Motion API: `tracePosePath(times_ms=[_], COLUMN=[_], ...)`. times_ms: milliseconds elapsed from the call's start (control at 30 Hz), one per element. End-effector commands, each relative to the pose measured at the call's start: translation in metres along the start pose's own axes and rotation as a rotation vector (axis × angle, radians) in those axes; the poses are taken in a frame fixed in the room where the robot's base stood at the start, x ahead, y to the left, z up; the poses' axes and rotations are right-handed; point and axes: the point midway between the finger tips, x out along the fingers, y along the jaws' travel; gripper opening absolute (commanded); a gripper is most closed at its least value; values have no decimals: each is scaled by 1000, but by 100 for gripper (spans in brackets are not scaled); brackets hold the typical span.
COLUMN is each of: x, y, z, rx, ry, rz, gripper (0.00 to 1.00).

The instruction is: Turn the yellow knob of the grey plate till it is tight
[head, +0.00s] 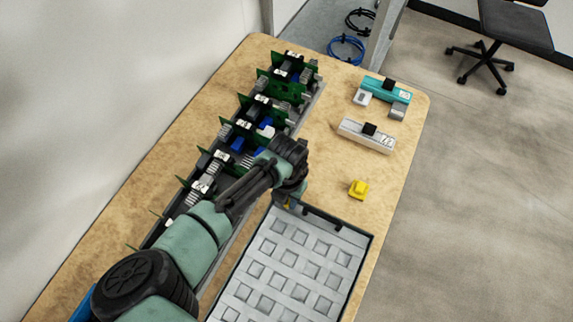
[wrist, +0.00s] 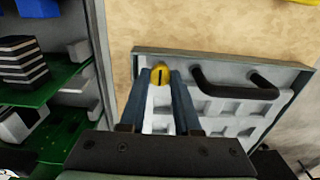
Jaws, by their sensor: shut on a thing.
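The grey plate (head: 290,262) lies on the near part of the table, with square recesses over its face. It also shows in the wrist view (wrist: 228,112), with a dark handle (wrist: 235,90) near its far edge. The yellow knob (wrist: 160,75) sits near the plate's far left corner and has a dark slot across its top. My gripper (wrist: 161,82) is shut on the knob, one finger on each side of it. In the head view my gripper (head: 287,200) is over that same corner, and the knob is mostly hidden by it.
A row of green circuit boards (head: 240,128) stands left of the plate, close to my arm. A loose yellow block (head: 358,189), a white module (head: 366,136) and a teal module (head: 385,92) lie on the right. Bare table surrounds the yellow block.

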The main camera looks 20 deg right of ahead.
Motion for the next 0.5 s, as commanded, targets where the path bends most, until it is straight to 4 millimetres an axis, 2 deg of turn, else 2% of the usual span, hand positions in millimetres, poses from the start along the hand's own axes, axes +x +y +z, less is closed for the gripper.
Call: tracePosePath(times_ms=[33,300,333,500], x=[-5,-5,-5,-4], y=[2,2,2,1], z=[4,5,5,4], rx=[2,2,2,1], ry=[-13,-14,-14,-11], rz=[2,2,2,2], gripper=[0,0,33,62])
